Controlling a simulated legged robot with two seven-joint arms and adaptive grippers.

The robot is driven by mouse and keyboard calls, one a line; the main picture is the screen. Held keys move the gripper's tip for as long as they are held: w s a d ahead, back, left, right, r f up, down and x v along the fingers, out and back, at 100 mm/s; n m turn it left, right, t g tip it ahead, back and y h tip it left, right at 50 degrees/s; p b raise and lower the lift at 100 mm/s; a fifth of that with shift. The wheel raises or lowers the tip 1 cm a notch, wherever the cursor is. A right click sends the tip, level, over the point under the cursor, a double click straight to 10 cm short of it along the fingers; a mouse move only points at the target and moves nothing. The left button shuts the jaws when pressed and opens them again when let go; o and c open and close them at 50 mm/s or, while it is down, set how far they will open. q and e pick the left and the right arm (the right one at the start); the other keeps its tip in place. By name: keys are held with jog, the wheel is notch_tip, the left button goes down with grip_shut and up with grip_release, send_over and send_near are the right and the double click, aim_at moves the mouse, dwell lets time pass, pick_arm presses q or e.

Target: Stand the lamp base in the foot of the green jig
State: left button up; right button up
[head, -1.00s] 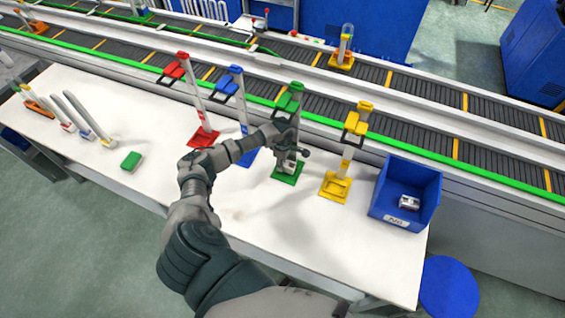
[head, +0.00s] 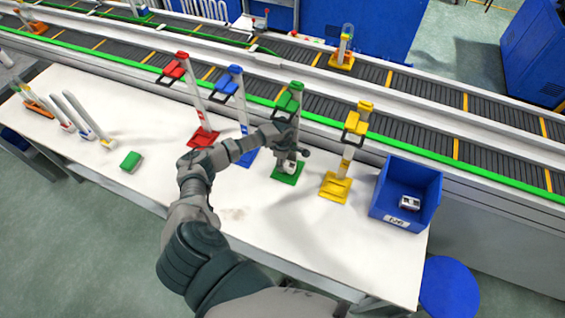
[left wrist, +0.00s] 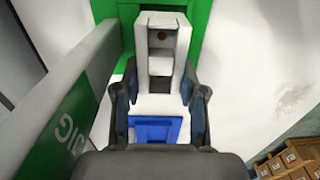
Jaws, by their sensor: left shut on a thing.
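The green jig (head: 293,104) stands upright, its green foot (head: 279,175) flat on the white table. My left gripper (head: 294,156) is low in front of the jig's post, just above the foot. It is shut on the lamp base (head: 288,168), a small white block. In the left wrist view the fingers (left wrist: 160,85) flank the white lamp base (left wrist: 162,38), with a blue patch (left wrist: 155,130) below it. The green foot (left wrist: 205,12) shows behind the block, and the post with its green label (left wrist: 82,120) stands at left. I cannot tell whether the base touches the foot. My right gripper is out of view.
The red jig (head: 176,68) and blue jig (head: 230,85) stand left of the green one, the yellow jig (head: 335,188) right. A blue bin (head: 380,205) holds a metal part. The front table is clear.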

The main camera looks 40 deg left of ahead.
pick_arm(q)
jog(key=shift+f+b, duration=0.85)
jog(key=shift+f, duration=0.05)
dwell(0.6)
jog(key=o, duration=1.2)
jog(key=shift+r, duration=0.1)
jog(key=shift+r, duration=0.25)
notch_tip(320, 180, up, 7)
jog(key=shift+a+f, duration=0.1)
